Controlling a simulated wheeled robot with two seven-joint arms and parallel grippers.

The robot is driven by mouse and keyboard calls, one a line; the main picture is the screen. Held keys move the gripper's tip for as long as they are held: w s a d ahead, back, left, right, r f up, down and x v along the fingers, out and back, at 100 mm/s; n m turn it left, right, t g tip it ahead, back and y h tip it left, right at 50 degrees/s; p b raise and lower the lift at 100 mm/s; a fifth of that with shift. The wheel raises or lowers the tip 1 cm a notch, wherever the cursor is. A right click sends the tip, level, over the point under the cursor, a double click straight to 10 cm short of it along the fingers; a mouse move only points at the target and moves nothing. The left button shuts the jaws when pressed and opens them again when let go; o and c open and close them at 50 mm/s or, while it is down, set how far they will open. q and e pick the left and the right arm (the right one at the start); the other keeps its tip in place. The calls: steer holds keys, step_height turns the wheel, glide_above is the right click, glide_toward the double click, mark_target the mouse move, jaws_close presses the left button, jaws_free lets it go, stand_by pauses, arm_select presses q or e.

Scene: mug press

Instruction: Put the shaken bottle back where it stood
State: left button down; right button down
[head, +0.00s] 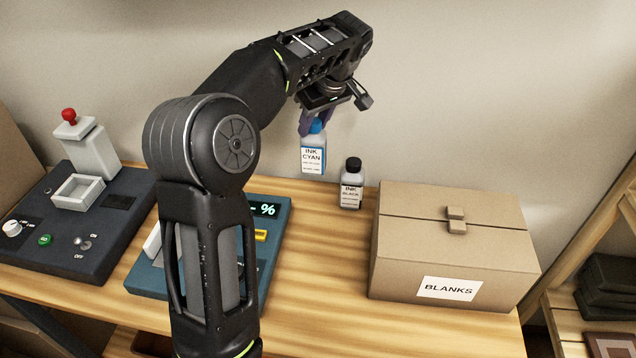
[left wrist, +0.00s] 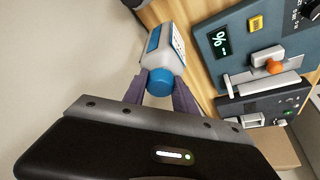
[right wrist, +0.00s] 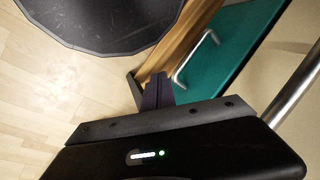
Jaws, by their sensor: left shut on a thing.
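The cyan ink bottle (head: 313,157), white with a blue cap and an "INK CYAN" label, hangs upright from my left gripper (head: 316,122) in the head view. Its base shows above the bench's back edge, left of the black ink bottle (head: 351,185) and apart from it. In the left wrist view the fingers of my left gripper (left wrist: 158,88) are shut on the cyan bottle (left wrist: 162,50) around its blue cap. My right gripper (right wrist: 158,92) shows only in the right wrist view; its fingers are together with nothing seen between them.
A cardboard box marked "BLANKS" (head: 455,245) stands right of the black bottle. A blue-grey panel with a % display (head: 265,210) lies left, partly hidden by my arm. A dark control unit (head: 75,225) is farther left. Bare wood (head: 325,240) lies between panel and box.

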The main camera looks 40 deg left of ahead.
mark_target(314, 158)
arm_select(q)
steer(key=shift+s+r, duration=0.1)
steer(key=shift+r, duration=0.05)
steer(key=shift+f, duration=3.15)
steer(key=shift+f, duration=1.85)
steer(key=shift+f, duration=0.2)
steer(key=c, duration=1)
jaws_free()
steer(key=shift+r, duration=0.1)
